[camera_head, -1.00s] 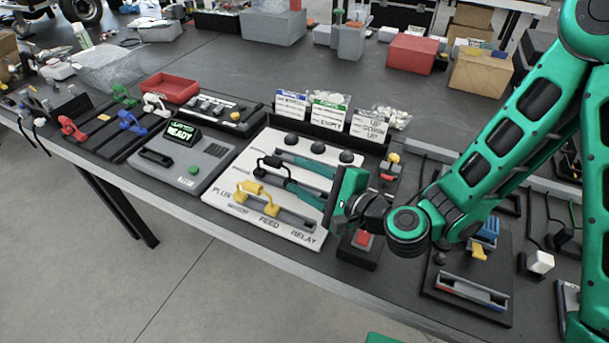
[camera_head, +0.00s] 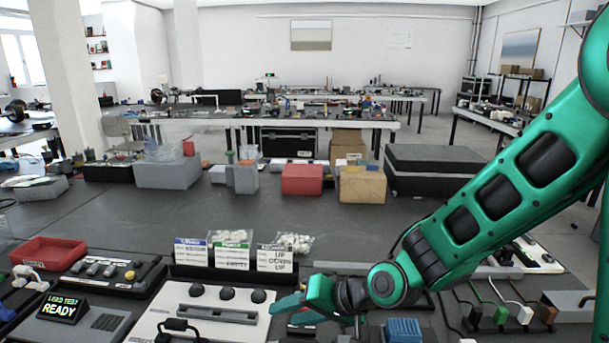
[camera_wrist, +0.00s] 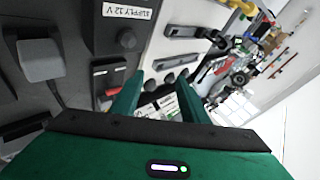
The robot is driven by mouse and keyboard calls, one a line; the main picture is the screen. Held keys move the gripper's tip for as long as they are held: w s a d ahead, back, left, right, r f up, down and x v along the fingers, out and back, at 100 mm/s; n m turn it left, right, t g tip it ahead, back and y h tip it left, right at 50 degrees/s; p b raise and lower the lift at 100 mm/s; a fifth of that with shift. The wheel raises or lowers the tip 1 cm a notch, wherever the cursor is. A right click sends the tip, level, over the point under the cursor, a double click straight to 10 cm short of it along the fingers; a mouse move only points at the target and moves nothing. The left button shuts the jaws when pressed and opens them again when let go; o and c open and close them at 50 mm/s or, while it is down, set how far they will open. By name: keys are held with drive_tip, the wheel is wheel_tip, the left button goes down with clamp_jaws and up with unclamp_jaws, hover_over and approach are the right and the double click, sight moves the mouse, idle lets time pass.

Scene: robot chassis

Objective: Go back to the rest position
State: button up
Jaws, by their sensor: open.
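My gripper (camera_head: 290,305) is green and sits at the end of my arm, low in the middle of the head view. It is beside the right edge of the white panel (camera_head: 158,318) with black knobs and slots. In the wrist view the two green fingers (camera_wrist: 158,100) stand apart, and nothing shows between their tips except the bench behind. The gripper holds nothing. My green arm comes down from the upper right.
A small display reading READY (camera_head: 61,309) and a red tray (camera_head: 47,255) stand at the left. Label cards (camera_head: 232,255) rise behind the white panel. A red box (camera_head: 302,179) and a cardboard box (camera_head: 362,186) sit farther back. The bench middle is clear.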

drive_tip(key=s+d+r+h, duration=0.1)
drive_tip(key=d+r+h, duration=0.2)
drive_tip(key=d, duration=0.8)
drive_tip(key=s+d+r+h, duration=0.2)
drive_tip(key=d+r+h, duration=0.1)
drive_tip(key=d, duration=0.8)
drive_tip(key=s+d+r+h, duration=0.1)
drive_tip(key=d+r+h, duration=0.2)
drive_tip(key=d, duration=0.7)
drive_tip(key=s+d+f+m+g, duration=0.1)
drive_tip(key=s+d+m+g, duration=0.1)
drive_tip(key=s+d, duration=0.3)
drive_tip(key=s+d+f+m+g, duration=0.1)
drive_tip(key=s+d+m, duration=0.3)
drive_tip(key=s, duration=0.8)
drive_tip(key=d+g, duration=0.1)
drive_tip(key=d, duration=0.1)
drive_tip(key=shift+d+g, duration=0.3)
drive_tip(key=shift+g, duration=0.1)
drive_tip(key=shift+w+f, duration=0.25)
drive_tip(key=shift+w, duration=0.4)
